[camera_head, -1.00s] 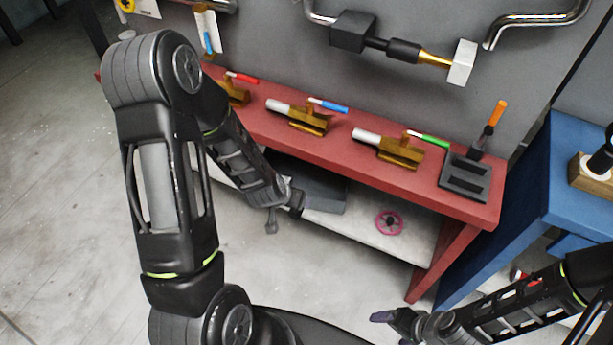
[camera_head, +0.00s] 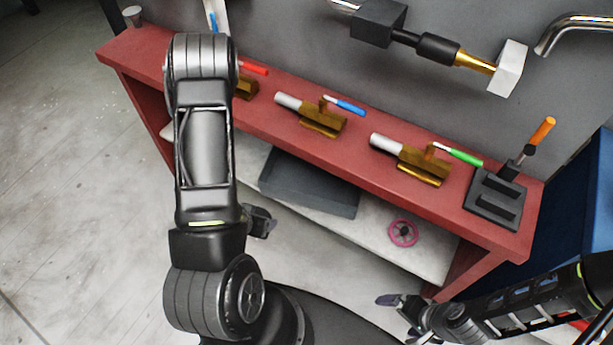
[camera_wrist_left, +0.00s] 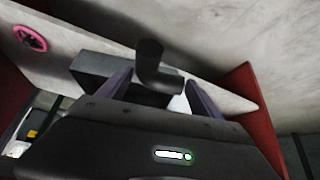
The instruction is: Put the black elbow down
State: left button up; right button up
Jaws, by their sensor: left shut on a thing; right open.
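A black elbow (camera_wrist_left: 152,68), a short bent pipe, shows in the left wrist view between the two fingers of my left gripper (camera_wrist_left: 158,98), which is shut on it. Beyond it in that view is a dark grey tray (camera_wrist_left: 92,66). In the head view the tray (camera_head: 300,180) lies on the pale lower shelf of the red bench. My left gripper (camera_head: 262,222) is in front of the shelf edge, partly behind my own arm; the elbow cannot be made out there. My right gripper (camera_head: 392,303) is open and empty at the lower right.
The red bench (camera_head: 135,62) carries several brass valves with coloured handles and a black block holder (camera_head: 497,198). A pink handwheel (camera_head: 403,233) lies on the lower shelf (camera_head: 375,222), right of the tray. Pale shelf is bare between them.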

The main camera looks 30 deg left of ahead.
aim_at(260, 213)
pick_arm(q)
jog(key=w+f+t+b, duration=0.1)
jog(key=b, duration=0.1)
jog(key=w+a+f+t+b, duration=0.1)
jog(key=w+b, duration=0.1)
jog(key=w+f+t+b, duration=0.1)
jog(key=b, duration=0.1)
jog(key=shift+w+a+y, duration=0.15)
jog(key=shift+w+y, duration=0.05)
jog(key=shift+y, duration=0.2)
jog(key=w+a+b, duration=0.4)
jog(key=w+b, duration=1.2)
jog(key=b, duration=0.3)
jog(key=f+b, duration=0.1)
jog(key=f, duration=0.1)
jog(key=w+f+b, duration=0.1)
jog(key=f, duration=0.1)
jog(key=a+f+b, duration=0.1)
jog(key=f, duration=0.1)
jog(key=shift+w+f+b, duration=0.15)
jog(key=shift+w+b, duration=0.1)
jog(key=shift+b, duration=0.1)
jog(key=shift+w+f, duration=0.2)
pick_arm(e)
notch_tip(260, 213, down, 30)
jog(key=w+d, duration=0.1)
jog(key=w, duration=0.2)
jog(key=shift+d+r+t+h, duration=0.15)
jog(key=shift+d+t+h, duration=0.15)
jog(key=shift+t, duration=0.1)
